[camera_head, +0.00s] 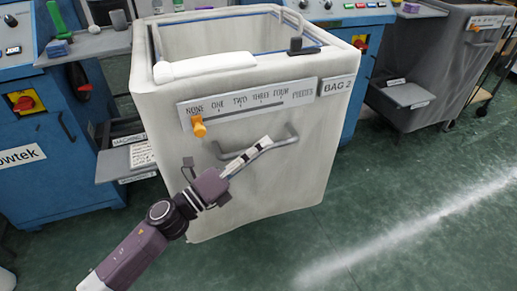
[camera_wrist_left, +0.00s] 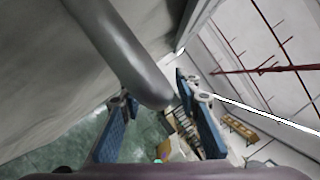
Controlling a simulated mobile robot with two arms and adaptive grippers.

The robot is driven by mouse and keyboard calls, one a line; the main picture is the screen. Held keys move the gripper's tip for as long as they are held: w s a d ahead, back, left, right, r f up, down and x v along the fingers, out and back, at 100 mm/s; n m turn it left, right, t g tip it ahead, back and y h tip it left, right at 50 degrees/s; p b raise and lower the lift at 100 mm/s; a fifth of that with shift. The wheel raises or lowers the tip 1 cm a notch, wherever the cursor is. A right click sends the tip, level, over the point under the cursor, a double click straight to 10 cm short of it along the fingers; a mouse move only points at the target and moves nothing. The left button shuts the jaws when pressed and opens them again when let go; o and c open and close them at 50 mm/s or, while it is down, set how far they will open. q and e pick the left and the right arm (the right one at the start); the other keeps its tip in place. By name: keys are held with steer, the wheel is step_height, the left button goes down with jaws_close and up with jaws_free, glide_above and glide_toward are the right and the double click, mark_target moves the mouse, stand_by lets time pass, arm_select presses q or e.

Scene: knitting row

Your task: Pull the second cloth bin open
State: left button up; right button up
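The off-white cloth bin (camera_head: 315,170) labelled "BAG 2" (camera_head: 338,85) stands upright between blue machine cabinets in the head view. A grey bar handle (camera_head: 285,138) crosses its front, below a strip reading none to four pieces (camera_head: 250,103) with an orange marker (camera_head: 199,127). My left gripper (camera_head: 262,146) is at the handle. In the left wrist view, its two blue-padded fingers (camera_wrist_left: 160,122) are apart, and the thick grey handle (camera_wrist_left: 125,55) reaches in between them. I cannot tell whether a finger touches it. My right gripper is not in view.
Blue cabinets (camera_head: 50,165) stand left and behind the bin. A grey bin (camera_head: 435,60) is at the upper right. A small grey tray (camera_head: 125,160) sits close to the bin's left side. The green floor (camera_head: 410,220) in front and right is clear, with a white streak.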

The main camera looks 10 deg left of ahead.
arm_select(q)
steer(key=v, duration=1.2)
steer(key=shift+f, duration=0.1)
